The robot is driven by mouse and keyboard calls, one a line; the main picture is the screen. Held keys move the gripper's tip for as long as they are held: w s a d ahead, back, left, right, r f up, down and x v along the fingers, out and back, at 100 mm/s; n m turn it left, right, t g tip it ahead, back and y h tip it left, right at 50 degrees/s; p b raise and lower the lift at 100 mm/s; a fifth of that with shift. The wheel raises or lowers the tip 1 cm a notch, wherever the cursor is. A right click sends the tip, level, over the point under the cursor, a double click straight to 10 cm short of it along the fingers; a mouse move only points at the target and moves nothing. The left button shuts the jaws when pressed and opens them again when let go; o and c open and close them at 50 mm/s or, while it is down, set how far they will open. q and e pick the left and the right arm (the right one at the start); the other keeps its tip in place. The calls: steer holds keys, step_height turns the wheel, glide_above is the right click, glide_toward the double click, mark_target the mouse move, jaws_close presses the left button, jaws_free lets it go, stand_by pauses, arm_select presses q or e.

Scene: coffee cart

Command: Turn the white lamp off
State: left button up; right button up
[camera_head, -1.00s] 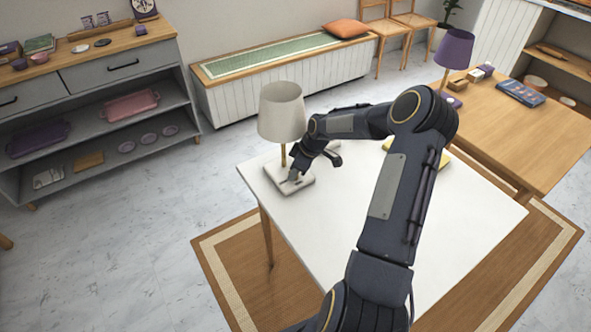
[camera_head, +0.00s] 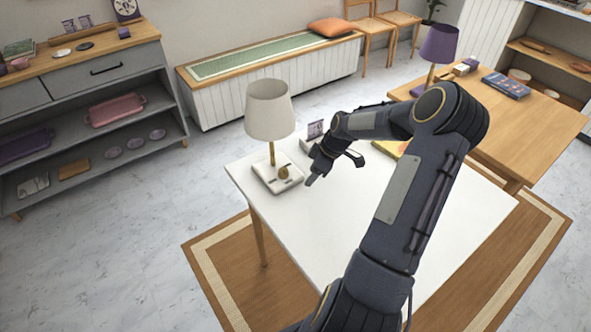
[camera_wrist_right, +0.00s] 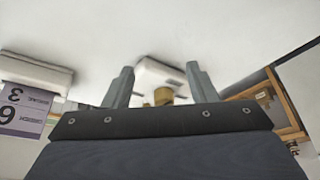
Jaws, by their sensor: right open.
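The white lamp (camera_head: 269,112) stands upright at the far left corner of the white table, with a cream shade, a brass stem and a square white base (camera_head: 262,178). A round brass piece (camera_head: 283,172) and a small dark mark show on the base. I cannot tell if the lamp is lit. My right gripper (camera_head: 311,180) is just right of the base, apart from it. In the right wrist view its fingers (camera_wrist_right: 160,80) are spread and empty, with the lamp base (camera_wrist_right: 150,68) and brass part (camera_wrist_right: 163,96) beyond them. My left gripper is not in view.
A purple-and-white card (camera_head: 315,130) stands on the white table (camera_head: 350,215) behind my right gripper. A yellow item (camera_head: 388,148) lies farther right. A wooden table (camera_head: 545,130) with a purple lamp (camera_head: 440,44) stands at the right. The table front is clear beside my arm.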

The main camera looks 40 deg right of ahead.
mark_target(284, 171)
steer(key=shift+s+d, duration=0.45)
steer(key=shift+s, duration=0.3)
steer(key=shift+s+d, duration=0.45)
steer(key=shift+s, duration=0.25)
